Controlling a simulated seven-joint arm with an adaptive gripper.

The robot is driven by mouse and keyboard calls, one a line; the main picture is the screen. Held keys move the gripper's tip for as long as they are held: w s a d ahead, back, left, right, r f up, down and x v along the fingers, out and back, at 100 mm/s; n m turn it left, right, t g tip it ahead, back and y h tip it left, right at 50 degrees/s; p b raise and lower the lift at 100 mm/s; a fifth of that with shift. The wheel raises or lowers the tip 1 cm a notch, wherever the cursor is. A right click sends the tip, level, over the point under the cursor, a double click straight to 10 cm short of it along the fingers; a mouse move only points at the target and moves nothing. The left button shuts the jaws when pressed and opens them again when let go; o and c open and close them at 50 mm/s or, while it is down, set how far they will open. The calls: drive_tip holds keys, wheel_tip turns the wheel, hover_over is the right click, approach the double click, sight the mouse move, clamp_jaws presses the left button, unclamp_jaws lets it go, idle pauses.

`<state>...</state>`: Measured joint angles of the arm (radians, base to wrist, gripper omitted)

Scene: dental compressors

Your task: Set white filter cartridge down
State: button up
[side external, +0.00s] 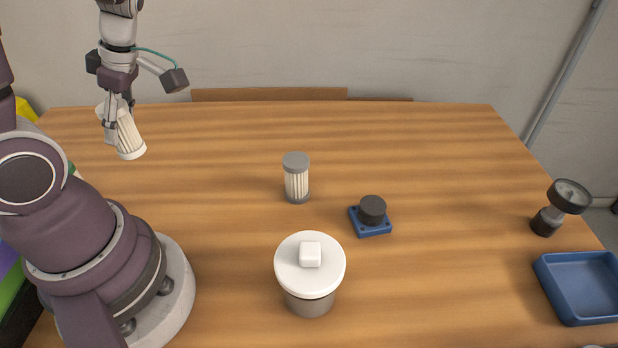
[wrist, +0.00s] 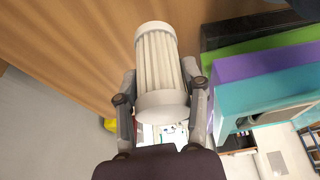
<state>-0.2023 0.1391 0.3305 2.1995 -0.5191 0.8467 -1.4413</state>
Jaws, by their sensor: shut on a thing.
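The white filter cartridge (side external: 129,140) is a pleated white cylinder with plain white end caps. My gripper (side external: 117,122) is shut on it and holds it tilted near the far left corner of the table. In the side view the cartridge appears above the table; its exact height I cannot tell. In the wrist view the white cartridge (wrist: 158,70) lies between the two fingers of my gripper (wrist: 160,100), its far end pointing toward the wooden table (wrist: 75,45).
A grey-capped filter (side external: 296,180) stands mid-table. Nearby are a white-lidded canister (side external: 310,268) and a blue block with a black knob (side external: 371,218). A gauge (side external: 560,205) and blue tray (side external: 582,288) are at right. The table's back left is clear. Coloured panels (wrist: 265,75) lie beside the table.

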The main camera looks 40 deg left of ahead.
wheel_tip(320, 180, down, 10)
drive_tip(key=shift+f, duration=0.1)
idle(0.4)
drive_tip(key=o, duration=1.2)
drive_tip(key=shift+f, duration=0.1)
drive_tip(key=v, duration=1.2)
drive_tip(key=w+d+r+m+t+h, duration=0.1)
drive_tip(key=d+r+m+t, duration=0.2)
drive_tip(key=m, duration=1)
drive_tip(key=w+d+r+m+t+h, duration=0.1)
drive_tip(key=d+r+m+t+h, duration=0.1)
drive_tip(key=d+m+t, duration=0.4)
drive_tip(key=d+r+m, duration=0.1)
drive_tip(key=d+m, duration=0.3)
drive_tip(key=m, duration=0.4)
drive_tip(key=shift+d+r, duration=0.2)
drive_tip(key=shift+r, duration=0.2)
